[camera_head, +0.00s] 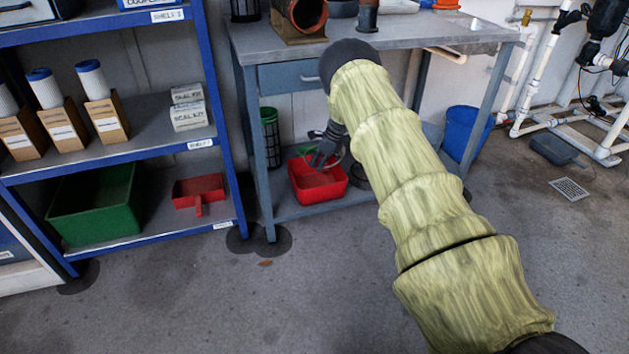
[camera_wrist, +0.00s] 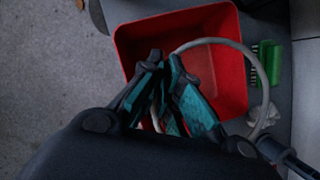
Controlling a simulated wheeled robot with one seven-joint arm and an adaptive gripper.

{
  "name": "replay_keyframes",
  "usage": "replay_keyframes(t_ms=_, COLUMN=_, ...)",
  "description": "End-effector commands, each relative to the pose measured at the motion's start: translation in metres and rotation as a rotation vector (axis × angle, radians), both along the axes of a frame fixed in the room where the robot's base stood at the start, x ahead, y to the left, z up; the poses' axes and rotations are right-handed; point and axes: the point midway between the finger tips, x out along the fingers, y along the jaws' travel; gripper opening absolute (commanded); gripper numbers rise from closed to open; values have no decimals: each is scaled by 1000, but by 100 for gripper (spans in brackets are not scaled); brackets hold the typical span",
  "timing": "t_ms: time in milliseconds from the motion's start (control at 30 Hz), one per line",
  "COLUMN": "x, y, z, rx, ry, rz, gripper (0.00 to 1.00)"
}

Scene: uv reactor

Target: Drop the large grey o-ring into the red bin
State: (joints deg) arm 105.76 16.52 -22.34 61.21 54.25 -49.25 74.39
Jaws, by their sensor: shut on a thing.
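The large grey o-ring (camera_wrist: 267,93) is a thin pale ring in the wrist view. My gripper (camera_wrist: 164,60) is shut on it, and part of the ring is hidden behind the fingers. The red bin (camera_wrist: 122,44) lies below the fingers. The ring's near-left part hangs over the bin's opening, and its right side reaches beyond the bin's right wall.
A green brush (camera_wrist: 265,62) and a crumpled pale scrap (camera_wrist: 262,116) lie right of the bin. The grey workbench (camera_head: 400,40) extends above the bin. A blue shelf rack (camera_head: 225,110) stands to the left. A blue bucket (camera_head: 465,133) stands on the right.

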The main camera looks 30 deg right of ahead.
Motion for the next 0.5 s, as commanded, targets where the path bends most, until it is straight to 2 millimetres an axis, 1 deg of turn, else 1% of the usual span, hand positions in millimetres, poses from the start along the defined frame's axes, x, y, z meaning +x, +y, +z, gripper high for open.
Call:
replay_keyframes(t_ms=33, x=1, y=2, z=-6, rx=0, ry=0, rz=3, gripper=0)
replay_keyframes(t_ms=133, x=2, y=4, z=-14, rx=0, ry=0, rz=4, gripper=0)
replay_keyframes(t_ms=500, x=1, y=2, z=-50, rx=0, ry=0, rz=4, gripper=0)
